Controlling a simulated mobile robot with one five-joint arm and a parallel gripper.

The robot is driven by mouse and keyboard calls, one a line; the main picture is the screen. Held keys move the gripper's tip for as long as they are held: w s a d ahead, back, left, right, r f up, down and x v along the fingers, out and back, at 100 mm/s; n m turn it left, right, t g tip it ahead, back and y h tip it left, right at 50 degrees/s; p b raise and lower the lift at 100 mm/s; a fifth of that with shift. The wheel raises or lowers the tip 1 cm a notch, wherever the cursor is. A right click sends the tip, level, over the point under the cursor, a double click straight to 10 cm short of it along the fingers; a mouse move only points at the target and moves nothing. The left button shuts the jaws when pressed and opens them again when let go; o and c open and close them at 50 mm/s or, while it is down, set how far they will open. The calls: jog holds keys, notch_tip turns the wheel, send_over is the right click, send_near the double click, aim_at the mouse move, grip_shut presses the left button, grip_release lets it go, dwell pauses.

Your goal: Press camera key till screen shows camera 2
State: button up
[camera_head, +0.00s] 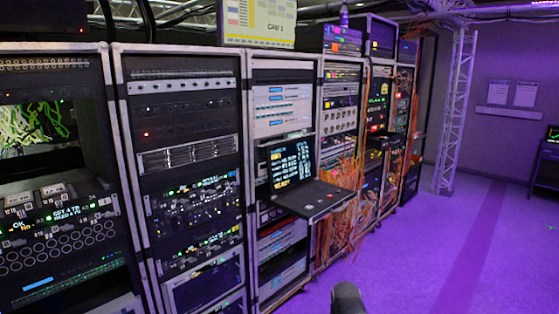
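A pale yellow screen (259,22) stands on top of the racks at the upper middle. Its small lower label seems to read "CAM 1", though the text is small. A dark screen with lit text (286,162) sits in the middle rack above a pull-out tray (315,196). A panel with green lit text (60,208) and rows of round fittings is in the left rack. I cannot make out which control is the camera key. My gripper's fingers do not show.
A row of equipment racks (190,110) runs from the left into the distance. The pull-out tray juts into the aisle. Orange cables (338,232) hang from the farther racks. A truss post (456,110) stands at the back. The purple floor (420,260) at the right is clear.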

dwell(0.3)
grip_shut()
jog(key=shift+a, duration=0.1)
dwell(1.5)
